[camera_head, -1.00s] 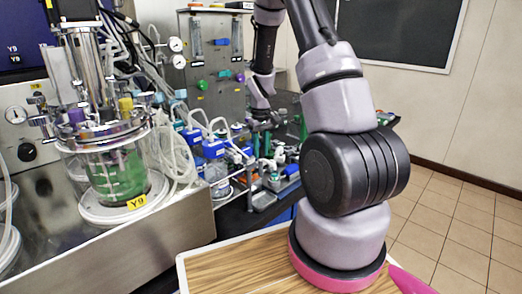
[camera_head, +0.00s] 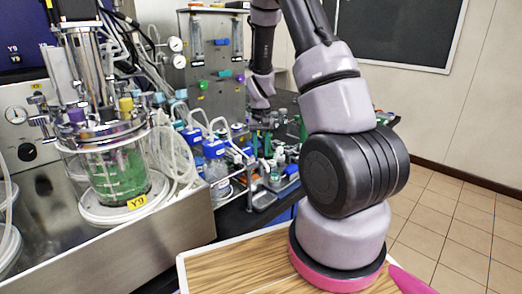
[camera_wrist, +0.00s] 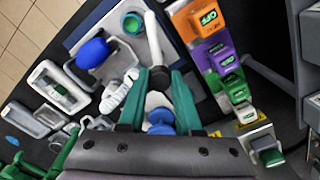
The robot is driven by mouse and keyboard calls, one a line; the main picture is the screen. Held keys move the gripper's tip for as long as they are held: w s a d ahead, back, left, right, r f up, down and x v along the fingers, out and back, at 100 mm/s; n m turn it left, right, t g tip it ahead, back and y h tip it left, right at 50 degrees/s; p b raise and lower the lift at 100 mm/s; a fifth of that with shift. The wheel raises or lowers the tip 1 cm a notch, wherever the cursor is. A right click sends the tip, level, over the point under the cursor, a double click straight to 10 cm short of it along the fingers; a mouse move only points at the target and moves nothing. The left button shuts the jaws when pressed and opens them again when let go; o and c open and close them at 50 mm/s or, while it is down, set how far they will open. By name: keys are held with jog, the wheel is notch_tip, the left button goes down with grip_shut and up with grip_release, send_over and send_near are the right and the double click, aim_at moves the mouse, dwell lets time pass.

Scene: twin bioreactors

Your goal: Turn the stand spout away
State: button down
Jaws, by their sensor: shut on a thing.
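In the wrist view my gripper (camera_wrist: 159,76) has two dark green fingers, one on each side of a white spout (camera_wrist: 152,38). The fingers are shut on the spout, which runs up the picture from between them, past the edge of a grey-blue tray. A blue rounded part (camera_wrist: 161,118) shows between the fingers, close to the palm. The stand below is largely hidden by the fingers and palm. In the head view my gripper (camera_head: 264,119) is small and dark, low among the bench items, and its hold cannot be made out there.
A blue bulb (camera_wrist: 92,53) and a green-topped cup (camera_wrist: 132,22) lie close to the left of the spout. Coloured labelled blocks (camera_wrist: 220,62) stand to the right. In the head view, a glass bioreactor (camera_head: 118,172) with tubing stands at left, and a wooden-topped surface (camera_head: 232,268) is clear.

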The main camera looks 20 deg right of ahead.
jog(key=m, duration=0.7)
jog(key=shift+w, duration=0.1)
dwell(0.5)
jog(key=c, duration=0.6)
grip_release()
notch_tip(320, 180, up, 11)
jog(key=shift+f, duration=0.1)
